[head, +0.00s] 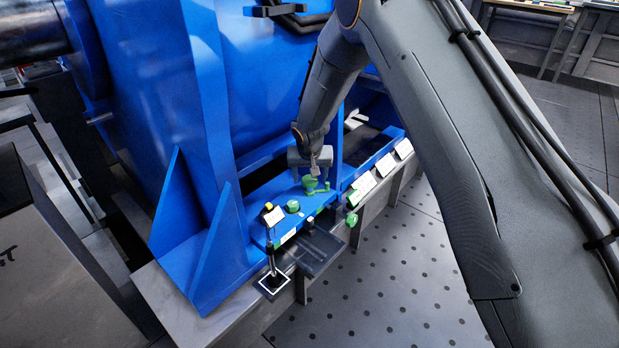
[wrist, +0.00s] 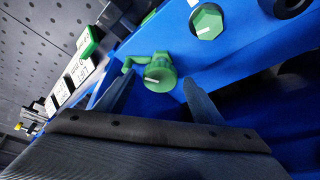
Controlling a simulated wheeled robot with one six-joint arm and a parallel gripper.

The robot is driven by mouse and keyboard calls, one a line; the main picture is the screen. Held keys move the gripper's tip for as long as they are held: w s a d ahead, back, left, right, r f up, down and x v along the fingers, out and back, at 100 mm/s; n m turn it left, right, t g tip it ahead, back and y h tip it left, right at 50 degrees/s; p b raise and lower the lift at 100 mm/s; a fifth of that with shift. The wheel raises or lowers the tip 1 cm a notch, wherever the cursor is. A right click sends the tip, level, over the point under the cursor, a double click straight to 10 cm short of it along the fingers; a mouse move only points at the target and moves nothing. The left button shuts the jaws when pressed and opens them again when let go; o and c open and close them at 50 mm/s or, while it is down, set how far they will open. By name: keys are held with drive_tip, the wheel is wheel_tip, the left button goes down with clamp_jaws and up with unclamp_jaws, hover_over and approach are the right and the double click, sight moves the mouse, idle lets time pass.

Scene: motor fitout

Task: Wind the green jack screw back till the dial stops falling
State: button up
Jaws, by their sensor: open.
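My gripper (head: 311,170) is open, pointing down at the blue motor foot. In the wrist view its fingers (wrist: 160,84) stand on either side of a round green head (wrist: 160,72) with a white line and a green arm at its left. That head also shows below my gripper in the head view (head: 310,184). A green hex head (wrist: 207,20) with a white mark sits farther along the foot. Another green piece (head: 352,219) is at the plinth's front edge. I cannot tell by label which is the jack screw. The dial gauge (head: 273,216) stands left; its reading is too small.
The gauge stands on a black base (head: 272,283) on the plinth. White label plates (head: 363,187) line the plinth edge at right. The blue motor (head: 260,90) rises behind, with a blue gusset (head: 215,255) at left. The perforated floor (head: 390,290) in front is clear.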

drive_tip(key=c, duration=1.1)
drive_tip(key=shift+o, duration=0.3)
drive_tip(key=shift+r+n+p, duration=0.15)
drive_tip(key=shift+n+p, duration=0.25)
drive_tip(key=shift+p, duration=0.3)
drive_tip(key=shift+d+n+y+p, duration=0.1)
drive_tip(key=shift+n+y+p, duration=0.5)
drive_tip(key=shift+n+p, duration=0.35)
drive_tip(key=shift+w+n+y+b, duration=0.15)
drive_tip(key=shift+n+y+b, duration=0.15)
drive_tip(key=shift+n+b, duration=0.4)
drive_tip(key=shift+d+f+n+g+y+b, duration=0.1)
drive_tip(key=shift+f+n+g+y+b, duration=0.1)
drive_tip(key=shift+n+b, duration=0.3)
drive_tip(key=shift+f+n+g+y+b, duration=0.1)
drive_tip(key=shift+n+g+b, duration=0.1)
drive_tip(key=shift+n+b, duration=0.3)
drive_tip(key=n+b, duration=0.1)
drive_tip(key=b, duration=0.1)
drive_tip(key=n+b, duration=0.2)
drive_tip(key=shift+w+d+r+g+y+b, duration=0.1)
drive_tip(key=shift+d+r+g+y+b, duration=0.05)
drive_tip(key=shift+g+y+b, duration=0.25)
